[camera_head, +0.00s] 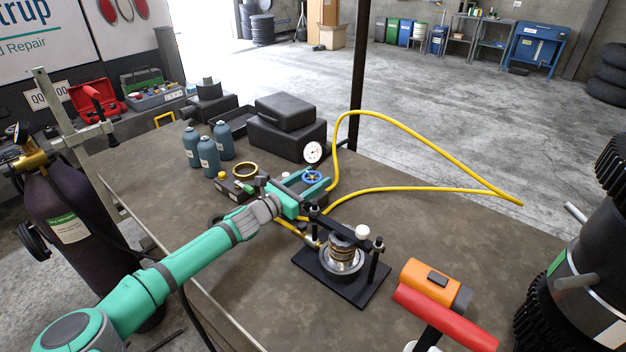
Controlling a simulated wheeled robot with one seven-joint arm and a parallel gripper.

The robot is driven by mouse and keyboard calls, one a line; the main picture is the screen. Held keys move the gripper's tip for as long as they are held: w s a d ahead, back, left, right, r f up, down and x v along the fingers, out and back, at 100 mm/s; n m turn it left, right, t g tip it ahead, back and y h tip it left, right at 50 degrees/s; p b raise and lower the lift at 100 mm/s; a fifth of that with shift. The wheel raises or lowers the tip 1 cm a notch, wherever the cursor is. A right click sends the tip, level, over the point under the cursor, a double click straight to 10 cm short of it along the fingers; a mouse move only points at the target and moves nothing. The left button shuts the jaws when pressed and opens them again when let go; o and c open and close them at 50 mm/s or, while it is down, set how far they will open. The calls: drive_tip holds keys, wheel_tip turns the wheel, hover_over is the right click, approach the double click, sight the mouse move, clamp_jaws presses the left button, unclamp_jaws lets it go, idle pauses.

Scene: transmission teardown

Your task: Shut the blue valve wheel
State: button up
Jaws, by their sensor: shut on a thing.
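The blue valve wheel (312,175) is small and stands near the middle of the workbench, below a white pressure gauge (313,152). My arm reaches in from the lower left. My gripper (318,189) is at the wheel, its green jaws around or just in front of the wheel's lower edge. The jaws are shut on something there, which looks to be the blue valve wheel. The exact contact is too small to make out, and the valve body under the wheel is partly hidden by my gripper.
A black press frame with stacked rings (342,255) stands just right of my gripper. A yellow hose (420,189) loops across the bench. Blue-grey bottles (208,156), a brass ring (245,170) and black cases (287,130) stand behind. An orange tool (432,280) lies front right.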

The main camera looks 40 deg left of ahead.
drive_tip(key=shift+m+g+h, duration=0.5)
drive_tip(key=shift+m+h, duration=0.4)
drive_tip(key=shift+h, duration=0.5)
drive_tip(key=shift+m+g+h, duration=0.5)
drive_tip(key=shift+m+h, duration=0.4)
drive_tip(key=shift+h, duration=0.5)
drive_tip(key=shift+m+g+h, duration=0.5)
drive_tip(key=shift+m+h, duration=0.3)
drive_tip(key=shift+h, duration=0.2)
drive_tip(key=o, duration=1.1)
drive_tip(key=shift+c, duration=0.2)
drive_tip(key=shift+s, duration=0.1)
drive_tip(key=v, duration=1)
drive_tip(key=shift+s+a, duration=0.15)
drive_tip(key=shift+a, duration=0.25)
